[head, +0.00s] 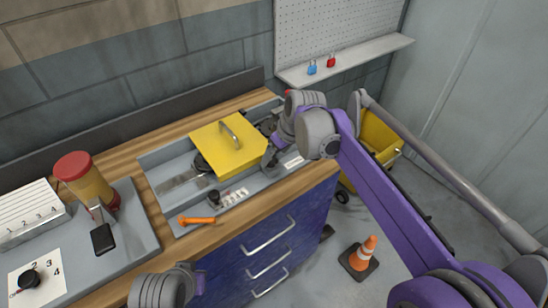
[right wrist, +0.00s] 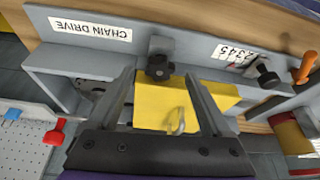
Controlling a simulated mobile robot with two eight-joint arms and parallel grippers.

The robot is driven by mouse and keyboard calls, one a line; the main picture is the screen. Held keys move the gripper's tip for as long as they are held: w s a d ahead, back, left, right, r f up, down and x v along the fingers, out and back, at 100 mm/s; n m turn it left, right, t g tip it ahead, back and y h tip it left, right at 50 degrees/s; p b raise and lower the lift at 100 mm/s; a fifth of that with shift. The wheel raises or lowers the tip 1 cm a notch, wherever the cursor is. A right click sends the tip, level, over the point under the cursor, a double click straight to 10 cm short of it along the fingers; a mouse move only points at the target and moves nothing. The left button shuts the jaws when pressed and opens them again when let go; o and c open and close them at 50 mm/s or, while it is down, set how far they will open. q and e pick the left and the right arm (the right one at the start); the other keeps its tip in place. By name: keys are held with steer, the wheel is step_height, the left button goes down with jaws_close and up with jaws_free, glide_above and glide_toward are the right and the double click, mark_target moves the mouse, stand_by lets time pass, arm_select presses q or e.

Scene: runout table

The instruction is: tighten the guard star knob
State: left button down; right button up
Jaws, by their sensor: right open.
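The guard star knob (right wrist: 159,67), black and lobed, sits on the grey frame at the edge of the yellow guard (right wrist: 160,105) in the right wrist view. The guard, with its handle, also shows in the head view (head: 222,155). My right gripper (right wrist: 158,78) is open, with one finger on each side of the knob in the picture. Contact cannot be told. In the head view my right gripper (head: 270,152) is at the guard's right edge and hides the knob there. Part of my left arm shows at the bottom of the head view; its fingers cannot be made out.
A second black knob (head: 214,196) stands by a numbered scale (head: 234,198). A red-topped yellow cylinder (head: 84,180) stands left. A yellow bin (head: 378,140) and traffic cone (head: 363,253) stand on the floor.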

mark_target(271, 163)
steer(key=shift+x, duration=1.2)
jaws_close()
